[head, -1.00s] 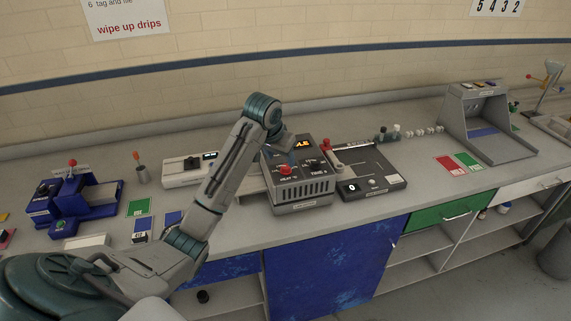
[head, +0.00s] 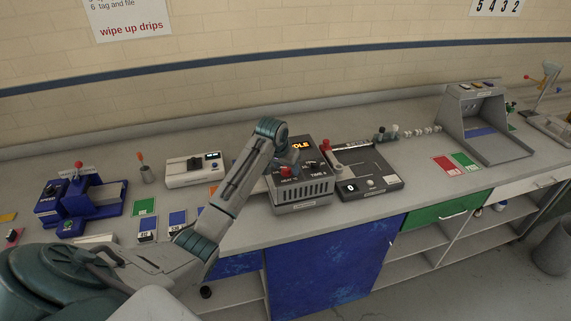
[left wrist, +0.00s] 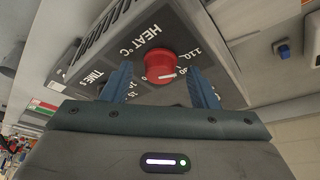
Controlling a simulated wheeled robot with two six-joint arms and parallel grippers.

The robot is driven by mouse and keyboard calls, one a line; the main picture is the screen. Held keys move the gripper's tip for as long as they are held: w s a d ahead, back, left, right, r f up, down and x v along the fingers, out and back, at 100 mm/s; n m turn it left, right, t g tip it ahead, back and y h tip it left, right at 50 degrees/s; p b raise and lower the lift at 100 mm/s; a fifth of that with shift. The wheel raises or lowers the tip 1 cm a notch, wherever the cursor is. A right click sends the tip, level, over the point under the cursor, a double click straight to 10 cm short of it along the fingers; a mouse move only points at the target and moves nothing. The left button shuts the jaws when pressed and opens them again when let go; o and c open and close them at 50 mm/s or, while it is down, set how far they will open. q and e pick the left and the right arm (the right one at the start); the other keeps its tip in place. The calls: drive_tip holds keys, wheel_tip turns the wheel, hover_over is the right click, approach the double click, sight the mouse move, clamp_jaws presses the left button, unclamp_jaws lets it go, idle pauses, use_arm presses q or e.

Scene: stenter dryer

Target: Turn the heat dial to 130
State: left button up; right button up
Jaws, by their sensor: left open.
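The grey stenter dryer box (head: 302,190) stands on the bench in the middle of the head view, with an orange lit display (head: 300,145) on its upper part. Its red heat dial (head: 285,171) is on the sloped front. In the left wrist view the red dial (left wrist: 160,67) has a white pointer line and sits by the words HEAT °C, with the number 110 nearby. My left gripper (left wrist: 162,85) is open, its two blue fingers on either side of the dial; I cannot tell whether they touch it. My right gripper is not in view.
Right of the dryer is a dark flat device (head: 368,172) with a red-knobbed lever. A white box device (head: 190,172) stands to the left, and a blue machine (head: 85,195) further left. A grey booth (head: 487,125) is at the right.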

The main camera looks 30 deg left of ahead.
use_arm(q)
drive_tip(key=shift+c, duration=0.4)
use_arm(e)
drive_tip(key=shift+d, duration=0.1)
use_arm(q)
drive_tip(key=c, duration=0.9)
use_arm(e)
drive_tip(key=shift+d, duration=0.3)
use_arm(q)
drive_tip(key=shift+m, duration=0.4)
drive_tip(key=m+h, duration=0.1)
drive_tip(key=m, duration=0.1)
drive_tip(key=shift+a+m, duration=0.15)
drive_tip(key=shift+m, duration=0.15)
drive_tip(key=m+h, duration=0.1)
drive_tip(key=m, duration=0.2)
drive_tip(key=shift+w+g+h, duration=0.1)
drive_tip(key=shift+g+h, duration=0.2)
drive_tip(key=shift+a+m+h, duration=0.1)
drive_tip(key=shift+m+h, duration=0.2)
drive_tip(key=shift+m, duration=0.9)
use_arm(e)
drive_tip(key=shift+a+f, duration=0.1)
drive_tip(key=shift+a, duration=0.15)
use_arm(q)
drive_tip(key=shift+g, duration=0.3)
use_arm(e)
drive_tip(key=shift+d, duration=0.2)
use_arm(q)
drive_tip(key=o, duration=1)
